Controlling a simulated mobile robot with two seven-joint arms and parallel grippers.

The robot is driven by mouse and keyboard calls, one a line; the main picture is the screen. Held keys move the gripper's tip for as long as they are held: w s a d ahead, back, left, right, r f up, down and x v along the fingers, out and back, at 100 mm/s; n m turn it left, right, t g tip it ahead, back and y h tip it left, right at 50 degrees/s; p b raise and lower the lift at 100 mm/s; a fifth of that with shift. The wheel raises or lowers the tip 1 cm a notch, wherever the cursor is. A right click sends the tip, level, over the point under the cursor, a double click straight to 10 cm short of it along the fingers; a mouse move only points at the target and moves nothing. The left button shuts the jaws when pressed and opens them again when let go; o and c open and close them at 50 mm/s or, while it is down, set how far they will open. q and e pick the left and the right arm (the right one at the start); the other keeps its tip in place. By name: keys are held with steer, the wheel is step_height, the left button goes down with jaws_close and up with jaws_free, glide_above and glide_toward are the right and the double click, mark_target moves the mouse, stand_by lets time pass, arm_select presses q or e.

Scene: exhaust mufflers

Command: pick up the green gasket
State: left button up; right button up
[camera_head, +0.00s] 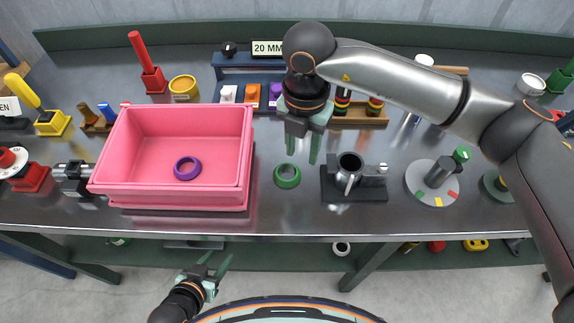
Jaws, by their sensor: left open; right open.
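The green gasket (287,176) is a ring lying flat on the metal bench, between the pink bin and a dark fixture. My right gripper (302,152) is open and empty, pointing down above the bench. In the picture it appears just behind and slightly right of the gasket, apart from it. My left gripper (221,267) is open and empty, low in front of the bench's front edge, far from the gasket. The gasket is fully visible.
The pink bin (122,150) holds a purple ring (187,168). A dark fixture with a metal cup (350,167) stands right of the gasket. A grey disc (418,181) lies further right. Racks stand behind. The bench in front of the gasket is clear.

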glide_above(297, 176)
steer(key=f, duration=0.4)
steer(key=shift+s+d, duration=0.25)
steer(key=shift+s, duration=0.05)
steer(key=f, duration=0.1)
steer(key=f+p, duration=0.1)
steer(key=f, duration=0.3)
steer(key=shift+w+a+f, duration=0.1)
steer(key=shift+w+a, duration=0.15)
steer(key=shift+w, duration=0.05)
steer(key=shift+c, duration=0.2)
jaws_close()
